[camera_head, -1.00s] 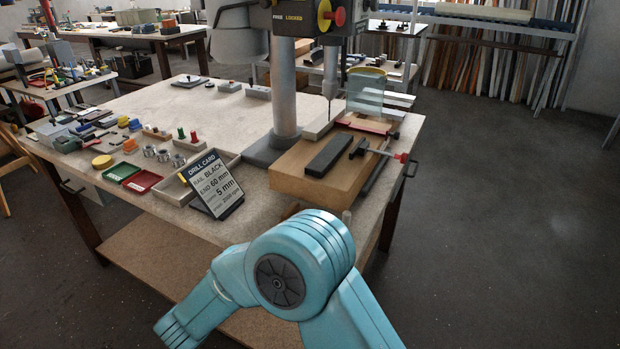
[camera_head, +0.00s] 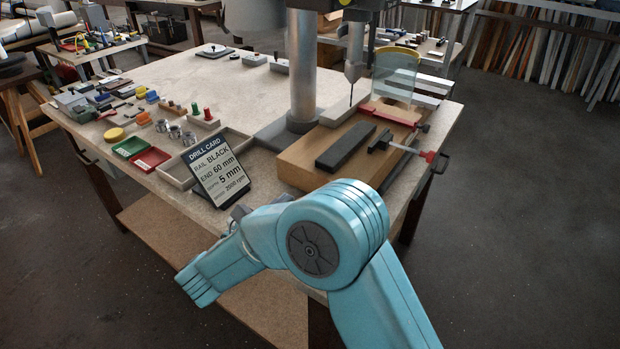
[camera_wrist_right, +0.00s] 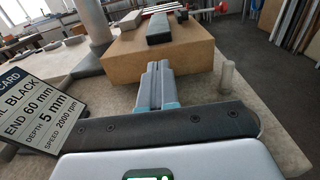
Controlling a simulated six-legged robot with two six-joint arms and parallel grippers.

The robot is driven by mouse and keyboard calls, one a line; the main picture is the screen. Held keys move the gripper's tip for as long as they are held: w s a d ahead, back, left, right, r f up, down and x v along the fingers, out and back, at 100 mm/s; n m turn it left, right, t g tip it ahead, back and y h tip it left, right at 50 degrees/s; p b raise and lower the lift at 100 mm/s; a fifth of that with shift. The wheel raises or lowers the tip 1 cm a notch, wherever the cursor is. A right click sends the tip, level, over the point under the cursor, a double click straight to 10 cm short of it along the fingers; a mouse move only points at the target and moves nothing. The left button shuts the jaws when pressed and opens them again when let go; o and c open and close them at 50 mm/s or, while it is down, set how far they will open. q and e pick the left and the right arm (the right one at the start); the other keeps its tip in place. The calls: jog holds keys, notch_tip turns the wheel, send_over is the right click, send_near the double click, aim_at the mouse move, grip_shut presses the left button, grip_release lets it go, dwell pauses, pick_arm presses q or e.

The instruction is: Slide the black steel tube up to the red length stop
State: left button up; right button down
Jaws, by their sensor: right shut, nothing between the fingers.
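The black steel tube (camera_head: 345,146) looks like a dark bar lying flat on a wooden block (camera_head: 300,163) beside the drill press. It also shows in the right wrist view (camera_wrist_right: 160,27). A red bar (camera_head: 389,115), which looks like the red length stop, lies across the far end of the block, apart from the tube. My right gripper (camera_wrist_right: 157,84) is shut and empty, in front of the block and short of the tube. In the head view it is mostly hidden behind my arm, with grey parts (camera_head: 238,214) showing near the bench's front edge. My left gripper is not in view.
A dark clamp with a red handle (camera_head: 432,157) sits right of the tube. The drill bit (camera_head: 351,92) hangs above the block's far end, near a clear guard (camera_head: 396,73). A drill card (camera_head: 219,176) stands to the left. Small trays and parts lie farther left.

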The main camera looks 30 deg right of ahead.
aim_at(325, 165)
jog(key=shift+w+d+r, duration=0.1)
jog(key=shift+w+d, duration=0.05)
jog(key=shift+d, duration=0.2)
jog(key=p+x, duration=0.2)
jog(key=x, duration=1)
jog(key=shift+w, duration=0.1)
jog(key=shift+d, duration=0.2)
jog(key=shift+x, duration=1.95)
jog(key=shift+a, duration=0.15)
jog(key=shift+b, duration=0.3)
